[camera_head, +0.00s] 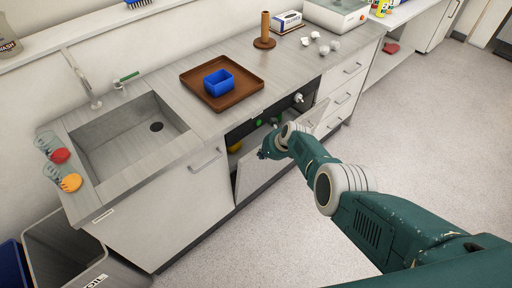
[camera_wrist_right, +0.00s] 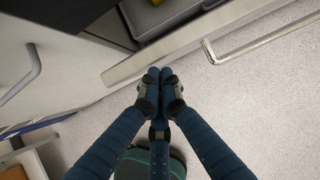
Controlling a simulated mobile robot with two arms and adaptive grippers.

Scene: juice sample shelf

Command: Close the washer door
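The washer door (camera_head: 258,178) is a pale panel under the counter in the head view. It stands partly open, tilted outward from the dark washer opening (camera_head: 240,132). In the right wrist view the door's edge (camera_wrist_right: 150,56) runs diagonally, with a bar handle (camera_wrist_right: 268,37) on its outer side. My forearm hides part of the door. My left gripper is out of view.
A sink (camera_head: 125,135) is at the left and drawers (camera_head: 343,97) are to the right. Yellow and green items show inside the washer. The floor (camera_head: 420,130) in front is clear.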

